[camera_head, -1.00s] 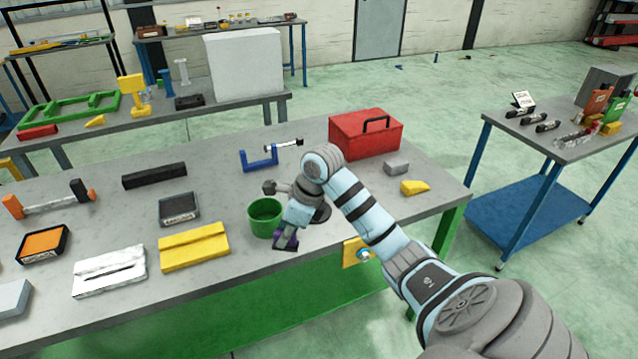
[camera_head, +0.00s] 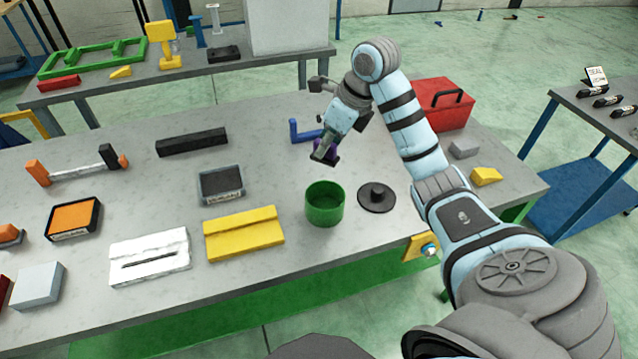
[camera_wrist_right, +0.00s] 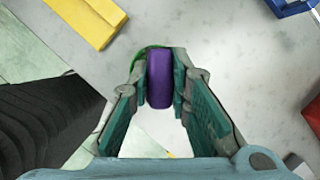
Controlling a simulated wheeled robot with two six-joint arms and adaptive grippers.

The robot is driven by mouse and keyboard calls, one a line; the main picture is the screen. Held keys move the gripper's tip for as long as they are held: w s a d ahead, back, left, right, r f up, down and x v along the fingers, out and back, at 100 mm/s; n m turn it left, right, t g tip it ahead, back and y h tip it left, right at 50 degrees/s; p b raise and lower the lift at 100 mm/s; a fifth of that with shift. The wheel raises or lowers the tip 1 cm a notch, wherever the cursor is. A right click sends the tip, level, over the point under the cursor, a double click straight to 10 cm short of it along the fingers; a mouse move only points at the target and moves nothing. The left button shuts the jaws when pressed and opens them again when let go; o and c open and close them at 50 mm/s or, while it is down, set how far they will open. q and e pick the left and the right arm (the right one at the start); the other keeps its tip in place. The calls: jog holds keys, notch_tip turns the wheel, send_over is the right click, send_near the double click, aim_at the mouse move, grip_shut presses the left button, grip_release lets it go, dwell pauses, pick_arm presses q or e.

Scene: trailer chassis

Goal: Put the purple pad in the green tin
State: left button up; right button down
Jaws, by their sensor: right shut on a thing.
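My right gripper (camera_head: 324,156) is shut on the purple pad (camera_head: 320,146) and holds it up over the bench. The pad also shows in the right wrist view (camera_wrist_right: 159,78), upright between the two fingers (camera_wrist_right: 160,85). The green tin (camera_head: 324,212) stands open at the top on the grey bench. In the head view the gripper and pad appear just above the tin's far rim, apart from it. In the right wrist view only a green edge of the tin (camera_wrist_right: 146,52) shows beside the pad; the rest is hidden. My left gripper is not in view.
A dark round lid with a knob (camera_head: 376,198) lies right of the tin. A yellow block (camera_head: 243,236) is left of it, and a blue clamp (camera_head: 302,134) is behind. A red toolbox (camera_head: 441,106) stands at the back right.

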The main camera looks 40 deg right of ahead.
jog(key=f+b, duration=0.2)
jog(key=f, duration=0.2)
jog(key=f+b, duration=0.2)
jog(key=f, duration=0.2)
jog(key=s+f+b, duration=0.1)
jog(key=f+b, duration=0.1)
jog(key=f, duration=0.2)
jog(key=shift+a+f+b, duration=0.25)
jog(key=shift+f+b, duration=0.05)
jog(key=shift+f, duration=0.05)
jog(key=f, duration=0.4)
jog(key=shift+w+d+f, duration=0.2)
jog(key=shift+d+f, duration=0.05)
jog(key=shift+s+r, duration=0.1)
jog(key=shift+s, duration=0.1)
jog(key=shift+s+a, duration=0.1)
jog(key=c, duration=1.8)
grip_release()
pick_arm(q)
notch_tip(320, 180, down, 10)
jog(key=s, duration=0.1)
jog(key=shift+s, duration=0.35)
